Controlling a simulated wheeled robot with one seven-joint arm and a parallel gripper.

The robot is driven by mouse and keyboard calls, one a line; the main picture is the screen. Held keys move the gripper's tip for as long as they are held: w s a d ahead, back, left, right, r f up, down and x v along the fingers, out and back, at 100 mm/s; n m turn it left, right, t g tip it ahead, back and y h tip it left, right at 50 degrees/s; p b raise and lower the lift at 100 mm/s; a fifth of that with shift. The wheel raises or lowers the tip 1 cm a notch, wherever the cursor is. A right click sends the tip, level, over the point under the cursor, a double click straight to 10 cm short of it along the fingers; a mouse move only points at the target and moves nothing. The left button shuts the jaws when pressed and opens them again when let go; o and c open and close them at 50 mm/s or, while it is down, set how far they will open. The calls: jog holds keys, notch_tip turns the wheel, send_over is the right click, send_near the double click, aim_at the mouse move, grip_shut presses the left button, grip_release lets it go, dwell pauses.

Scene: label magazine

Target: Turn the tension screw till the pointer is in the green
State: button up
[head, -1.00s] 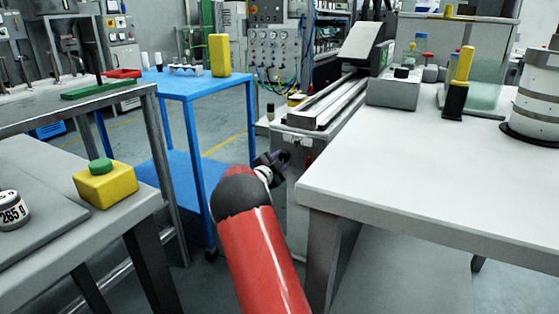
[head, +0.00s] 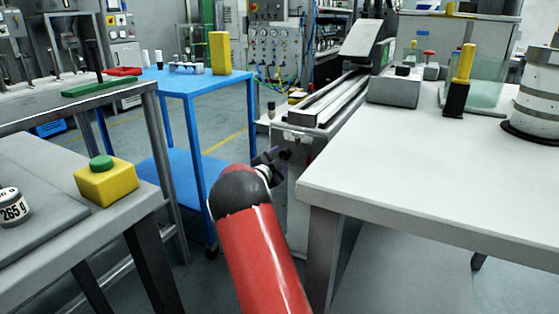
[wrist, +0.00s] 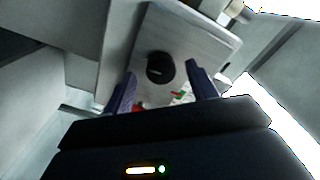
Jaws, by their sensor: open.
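The tension screw appears as a round black knob (wrist: 160,67) on a grey panel (wrist: 200,45) in the wrist view. My gripper (wrist: 160,72) is open, with one dark purple finger on each side of the knob in the picture. I cannot tell whether the fingers touch it. Small green, white and red marks (wrist: 181,97) show below the knob, partly hidden by my gripper. No pointer can be made out. In the head view my gripper (head: 276,158) is small and dark, near the front end of the grey machine (head: 312,130).
A pale worktable (head: 430,170) stands close on the right of my arm. A blue table (head: 190,85) with a yellow block (head: 220,53) stands at left. A yellow box with a green button (head: 105,182) sits on the near left bench. Open floor lies between.

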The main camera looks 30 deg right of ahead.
jog(key=v, duration=0.7)
jog(key=shift+b, duration=0.4)
jog(key=shift+a, duration=0.1)
